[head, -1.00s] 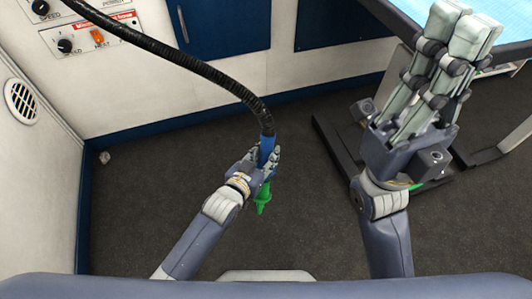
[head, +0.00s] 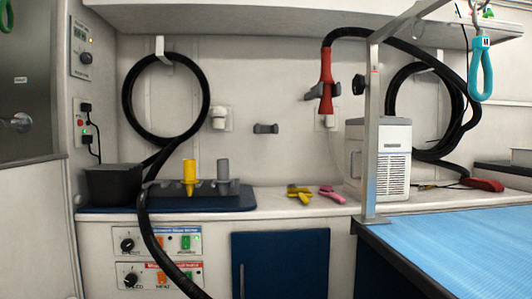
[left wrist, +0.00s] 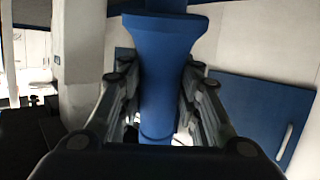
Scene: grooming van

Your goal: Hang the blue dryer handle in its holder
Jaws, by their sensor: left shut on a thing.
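The blue dryer handle (left wrist: 160,100) fills the middle of the left wrist view, its wide end toward the top. My left gripper (left wrist: 160,68) is shut around it, with fingers on both sides; neither shows in the head view. A small dark, empty clip holder (head: 265,128) is on the back wall, left of a red dryer handle (head: 326,85) that hangs nozzle down in a similar holder. The black hose (head: 147,222) runs from a coil on a left hook down past the counter and out of the picture. My right gripper is out of view.
A blue mat (head: 130,209) on the counter bears a yellow nozzle (head: 189,176), a grey nozzle (head: 223,176) and a black bin (head: 112,185). Yellow and pink clips lie beside it. A white unit (head: 382,165) and a metal post (head: 371,130) stand right, by the blue table (head: 450,250).

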